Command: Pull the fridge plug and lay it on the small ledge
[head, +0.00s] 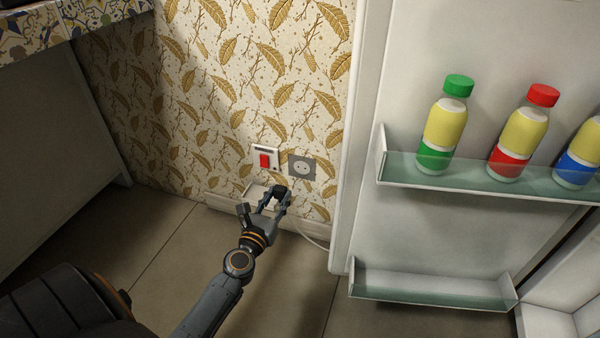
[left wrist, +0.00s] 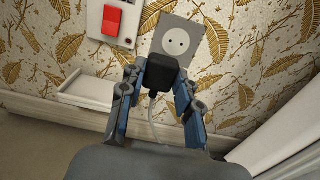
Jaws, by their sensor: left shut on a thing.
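My left gripper (head: 274,197) is shut on the black fridge plug (left wrist: 158,73), with a finger on each side of it in the left wrist view. The plug is below the grey wall socket (head: 302,167), whose face and holes show uncovered, so the plug is out of it. The socket also shows in the left wrist view (left wrist: 176,42). A pale cord (left wrist: 150,106) hangs from the plug. The small white ledge (left wrist: 92,92) is on the wall low down, left of the plug; in the head view it is partly behind the gripper (head: 255,190). My right gripper is not seen.
A red switch (head: 264,160) on a white plate is left of the socket. The open fridge door (head: 460,230) with shelves and bottles (head: 443,125) stands on the right. A cabinet with a patterned top (head: 50,35) is on the left. The floor between is clear.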

